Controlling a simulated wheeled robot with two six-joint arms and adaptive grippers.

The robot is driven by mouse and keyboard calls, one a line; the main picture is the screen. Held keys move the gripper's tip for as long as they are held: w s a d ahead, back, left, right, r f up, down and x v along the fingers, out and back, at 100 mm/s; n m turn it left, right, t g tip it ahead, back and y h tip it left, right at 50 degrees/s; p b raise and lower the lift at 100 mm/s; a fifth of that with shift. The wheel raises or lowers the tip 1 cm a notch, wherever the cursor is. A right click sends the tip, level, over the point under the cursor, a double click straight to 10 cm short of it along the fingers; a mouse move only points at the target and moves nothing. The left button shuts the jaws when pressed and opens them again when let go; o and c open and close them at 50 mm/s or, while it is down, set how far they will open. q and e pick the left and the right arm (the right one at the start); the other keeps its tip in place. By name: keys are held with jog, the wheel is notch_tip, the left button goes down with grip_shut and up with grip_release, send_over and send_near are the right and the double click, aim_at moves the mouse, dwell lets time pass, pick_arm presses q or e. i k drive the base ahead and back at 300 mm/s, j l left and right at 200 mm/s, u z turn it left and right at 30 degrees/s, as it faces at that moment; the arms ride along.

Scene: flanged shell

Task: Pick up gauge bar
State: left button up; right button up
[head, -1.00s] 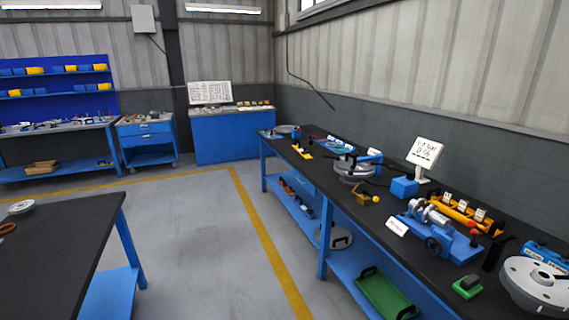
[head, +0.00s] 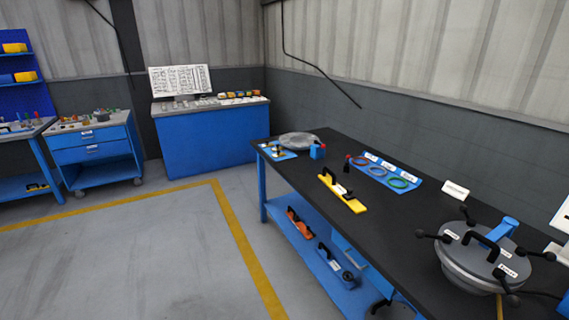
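A flat yellow bar with a black handle (head: 349,199), which looks like the gauge bar, lies on the dark top of the long blue bench, near its front edge. A small dark upright part stands on or beside it; I cannot tell which. No label on the bar can be read. Neither of my grippers is in view.
The long bench (head: 400,228) runs along the right wall. On it are a blue mat with rings (head: 385,171), a round lidded vessel with black knobs (head: 484,262), a grey disc (head: 298,140) and a small blue block (head: 318,150). The floor (head: 150,255) to the left is clear.

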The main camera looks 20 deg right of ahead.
aim_at(357, 207)
jog(key=i+z, duration=0.2)
jog(key=i, duration=0.25)
jog(key=i+j+z, duration=0.25)
jog(key=i, duration=0.15)
jog(key=i+j+z, duration=0.2)
jog(key=i, duration=0.25)
jog(key=i+j+z, duration=0.25)
jog(key=i, duration=0.15)
